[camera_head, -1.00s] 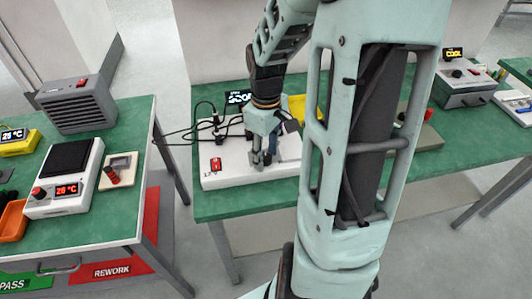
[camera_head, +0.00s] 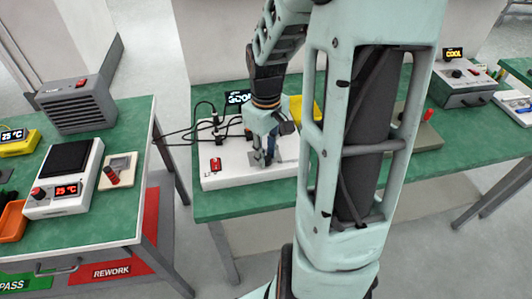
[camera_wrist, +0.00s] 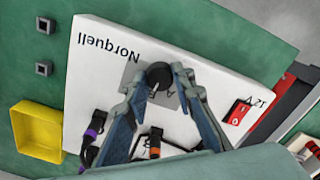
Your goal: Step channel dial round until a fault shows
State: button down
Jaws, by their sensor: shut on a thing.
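The channel dial is a black round knob (camera_wrist: 159,76) on a grey plate of the white Norquell unit (camera_wrist: 92,75), seen in the wrist view. My gripper (camera_wrist: 164,80) is shut on the dial, one finger on each side of it. In the head view my gripper (camera_head: 263,161) points down onto the white unit (camera_head: 225,180), and the dial is hidden behind the fingers. A small dark display (camera_head: 238,97) stands behind the unit. Its pale lettering seems to begin with "GOO", with the end covered by my arm.
A red 12 V switch (camera_head: 215,164) sits on the unit's left part. Plugs with purple (camera_wrist: 91,134) and orange (camera_wrist: 155,143) bands and their cables lie close to my fingers. A yellow bin (camera_wrist: 38,130) stands beside the unit. Green bench (camera_head: 210,207) shows in front.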

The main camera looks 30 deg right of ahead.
jog(key=m, duration=0.4)
jog(key=shift+m, duration=1.5)
jog(key=c, duration=1.6)
grip_release()
notch_tip(320, 180, up, 12)
jog(key=shift+r, duration=0.1)
